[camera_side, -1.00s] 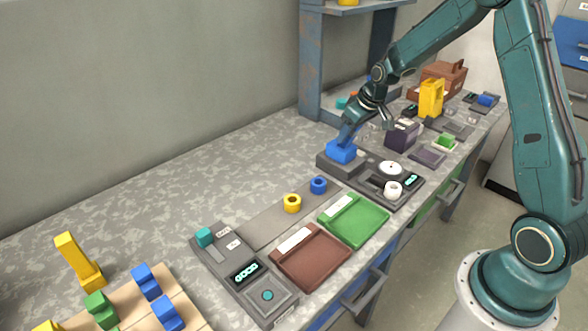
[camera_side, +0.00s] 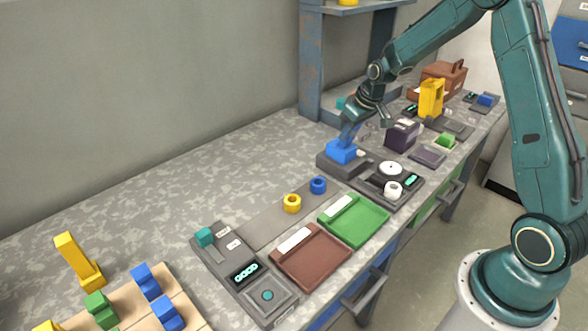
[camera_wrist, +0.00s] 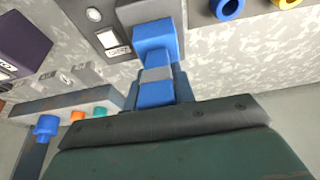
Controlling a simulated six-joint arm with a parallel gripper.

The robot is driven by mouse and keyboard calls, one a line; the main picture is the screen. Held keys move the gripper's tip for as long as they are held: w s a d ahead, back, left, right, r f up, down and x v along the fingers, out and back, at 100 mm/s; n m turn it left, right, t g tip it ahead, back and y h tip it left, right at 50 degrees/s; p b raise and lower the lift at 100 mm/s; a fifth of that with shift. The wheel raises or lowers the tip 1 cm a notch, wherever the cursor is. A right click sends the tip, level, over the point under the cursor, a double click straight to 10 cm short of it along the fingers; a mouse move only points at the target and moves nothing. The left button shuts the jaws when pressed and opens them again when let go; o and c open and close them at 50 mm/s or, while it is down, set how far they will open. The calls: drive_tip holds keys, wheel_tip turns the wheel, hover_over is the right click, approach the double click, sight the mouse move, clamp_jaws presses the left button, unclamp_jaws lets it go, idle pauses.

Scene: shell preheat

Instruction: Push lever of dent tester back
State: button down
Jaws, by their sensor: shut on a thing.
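My gripper (camera_side: 347,137) points down at the blue block (camera_side: 341,151) and is shut on it. The block sits at the top of a dark grey stand (camera_side: 338,166). In the wrist view the blue block (camera_wrist: 154,40) shows ahead of the jaws, with a grey band near the fingertips (camera_wrist: 156,76). A teal lever knob (camera_side: 204,237) stands at the back end of a slot on a dark grey device (camera_side: 219,258) at the near left, far from my gripper. I cannot tell which device is the dent tester.
A yellow ring (camera_side: 292,203) and a blue ring (camera_side: 318,185) lie on a grey strip. A brown tray (camera_side: 311,278) and a green tray (camera_side: 354,241) are along the front. A purple box (camera_side: 402,134) stands right of my gripper. The back left counter is clear.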

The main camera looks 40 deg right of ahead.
drive_tip(key=shift+w, duration=0.15)
drive_tip(key=shift+w+r+g, duration=0.15)
drive_tip(key=shift+w+g, duration=0.7)
drive_tip(key=shift+g, duration=0.65)
drive_tip(key=shift+w+g, duration=1.05)
drive_tip(key=shift+g, duration=0.65)
drive_tip(key=shift+w+f+g, duration=0.2)
drive_tip(key=shift+g, duration=0.2)
drive_tip(key=c, duration=1.2)
unclamp_jaws()
drive_tip(key=shift+o, duration=0.2)
drive_tip(key=shift+s+r+t, duration=0.15)
drive_tip(key=shift+s+t, duration=0.25)
drive_tip(key=shift+t, duration=0.2)
